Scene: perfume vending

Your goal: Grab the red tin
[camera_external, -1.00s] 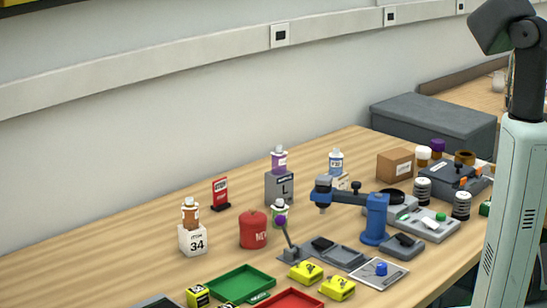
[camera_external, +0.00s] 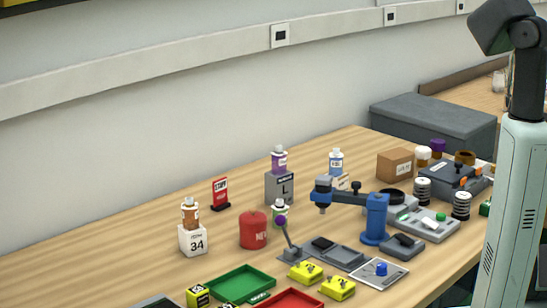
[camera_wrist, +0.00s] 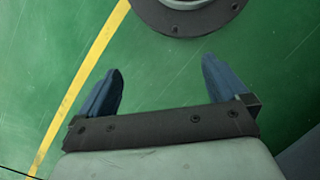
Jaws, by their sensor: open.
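The red tin (camera_external: 253,231) stands upright on the wooden table, with pale lettering on its side and a small knob on top. It is right of the white block marked 34 (camera_external: 193,241) and behind the green tray (camera_external: 240,284). My gripper (camera_wrist: 162,88) shows in the wrist view with two blue fingers spread apart and nothing between them. Below it is a green floor with a yellow line, so it is away from the tin. The external view does not show my gripper, only part of my arm at the right.
A small bottle (camera_external: 279,211) stands close to the tin's right, near a lever with a purple knob (camera_external: 281,221). A red sign (camera_external: 220,193) stands behind left. A blue press (camera_external: 375,217) and yellow blocks (camera_external: 305,272) are to the right.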

